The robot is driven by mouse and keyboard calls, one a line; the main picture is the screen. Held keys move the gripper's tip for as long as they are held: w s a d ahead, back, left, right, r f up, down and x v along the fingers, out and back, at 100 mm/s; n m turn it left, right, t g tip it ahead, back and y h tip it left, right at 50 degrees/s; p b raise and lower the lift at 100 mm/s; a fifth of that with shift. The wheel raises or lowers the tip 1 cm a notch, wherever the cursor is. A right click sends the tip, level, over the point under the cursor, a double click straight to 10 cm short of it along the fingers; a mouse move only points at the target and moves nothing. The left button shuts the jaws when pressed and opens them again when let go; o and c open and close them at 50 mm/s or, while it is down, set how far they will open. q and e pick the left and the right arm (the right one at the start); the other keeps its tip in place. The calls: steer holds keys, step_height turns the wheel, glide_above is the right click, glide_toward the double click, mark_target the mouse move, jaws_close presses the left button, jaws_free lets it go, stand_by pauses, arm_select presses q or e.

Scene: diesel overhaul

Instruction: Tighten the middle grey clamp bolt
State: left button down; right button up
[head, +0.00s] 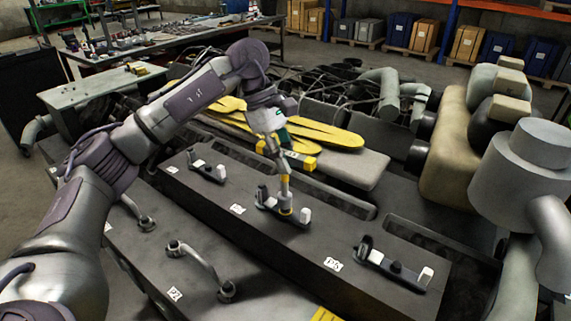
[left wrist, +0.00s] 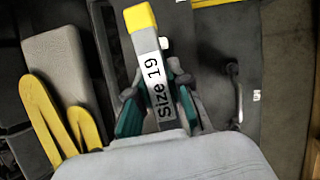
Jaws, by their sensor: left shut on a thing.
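My left gripper (head: 272,146) points down over the engine block and is shut on a grey and yellow tool. In the left wrist view the tool (left wrist: 150,58) has a yellow end and a label reading "Size 19", and it sits between the green-padded fingers of the gripper (left wrist: 158,105). In the head view the tool's shaft (head: 284,187) runs down to the middle clamp (head: 268,200), and its yellow lower end meets the clamp. The bolt itself is hidden under the tool. My right gripper is in neither view.
Similar clamps stand to the left (head: 206,169) and right (head: 392,264) on the dark block. A grey bent pipe handle (head: 200,265) is in front. Yellow pads (head: 320,135) lie behind. Large grey cylinders (head: 520,165) rise at the right.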

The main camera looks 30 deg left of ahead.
arm_select(q)
steer(key=n+t+b, duration=0.1)
steer(key=n, duration=0.1)
steer(key=n+t+b, duration=0.1)
steer(key=n, duration=0.2)
steer(key=shift+n+y, duration=0.3)
steer(key=n+t+b, duration=0.1)
steer(key=n, duration=0.1)
steer(key=n+y+b, duration=0.1)
steer(key=n, duration=0.2)
steer(key=shift+t, duration=0.4)
steer(key=n+y, duration=0.1)
steer(key=n, duration=0.2)
steer(key=n+t+y+b, duration=0.1)
steer(key=n, duration=0.2)
steer(key=shift+n+y, duration=0.3)
steer(key=shift+n, duration=0.1)
steer(key=n+y, duration=0.2)
steer(key=n, duration=0.3)
steer(key=shift+w+b, duration=0.15)
steer(key=shift+b, duration=0.25)
